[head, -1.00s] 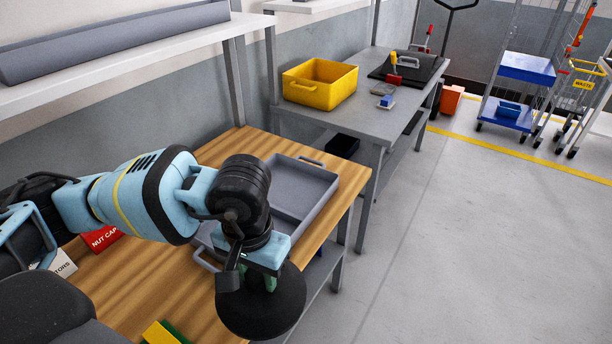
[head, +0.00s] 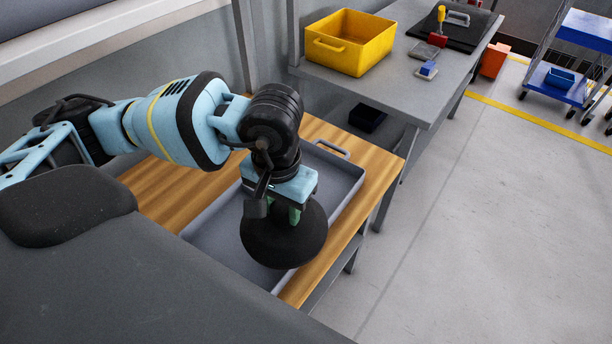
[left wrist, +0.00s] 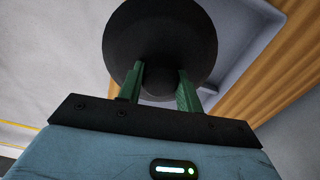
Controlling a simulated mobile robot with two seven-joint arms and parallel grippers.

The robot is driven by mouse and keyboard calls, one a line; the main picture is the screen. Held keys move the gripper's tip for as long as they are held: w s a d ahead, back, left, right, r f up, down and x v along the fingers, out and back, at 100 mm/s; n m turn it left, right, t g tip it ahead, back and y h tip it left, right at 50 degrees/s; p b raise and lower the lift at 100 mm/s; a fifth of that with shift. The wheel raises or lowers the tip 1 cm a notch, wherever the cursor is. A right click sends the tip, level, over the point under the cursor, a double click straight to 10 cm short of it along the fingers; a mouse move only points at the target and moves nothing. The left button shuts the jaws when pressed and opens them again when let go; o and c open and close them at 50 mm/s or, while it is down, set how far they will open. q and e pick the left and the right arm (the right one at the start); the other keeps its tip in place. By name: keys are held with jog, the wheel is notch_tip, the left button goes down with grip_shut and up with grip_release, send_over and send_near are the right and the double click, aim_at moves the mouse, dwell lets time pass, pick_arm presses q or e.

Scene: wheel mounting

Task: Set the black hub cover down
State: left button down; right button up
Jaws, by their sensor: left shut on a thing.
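The black hub cover (head: 284,246) is a round dark disc. My left gripper (head: 294,214) is shut on it and holds it over the grey tray (head: 345,168) on the wooden table. In the left wrist view the green fingers of my left gripper (left wrist: 160,85) grip the middle of the hub cover (left wrist: 160,30), with the tray (left wrist: 235,30) behind it. A gap between cover and tray floor is hard to judge in the head view. My right gripper is not in view.
The wooden table (head: 180,190) has bare room left of the tray. A grey bench (head: 400,95) behind holds a yellow bin (head: 350,42), a blue-topped item (head: 428,69) and a black mat (head: 455,25).

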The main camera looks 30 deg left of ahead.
pick_arm(q)
jog(key=shift+w+d+r+n, duration=0.1)
jog(key=shift+w+n, duration=0.35)
jog(key=shift+n, duration=0.45)
jog(key=w+n, duration=0.2)
jog(key=n, duration=0.1)
jog(key=w+n, duration=0.2)
jog(key=n, duration=0.2)
jog(key=w+r+n, duration=0.1)
jog(key=w+n, duration=0.1)
jog(key=n, duration=0.1)
jog(key=shift+n, duration=0.4)
jog(key=w+a+n, duration=0.1)
jog(key=w+n, duration=0.4)
jog(key=n, duration=1)
jog(key=w+a+n, duration=0.1)
jog(key=w+n, duration=0.4)
jog(key=n, duration=1.1)
jog(key=shift+w+a+r, duration=0.2)
jog(key=shift+a, duration=0.1)
jog(key=shift+f+b, duration=0.45)
jog(key=shift+f, duration=4.55)
jog(key=shift+f, duration=0.15)
jog(key=c, duration=0.9)
grip_release()
jog(key=shift+c, duration=0.2)
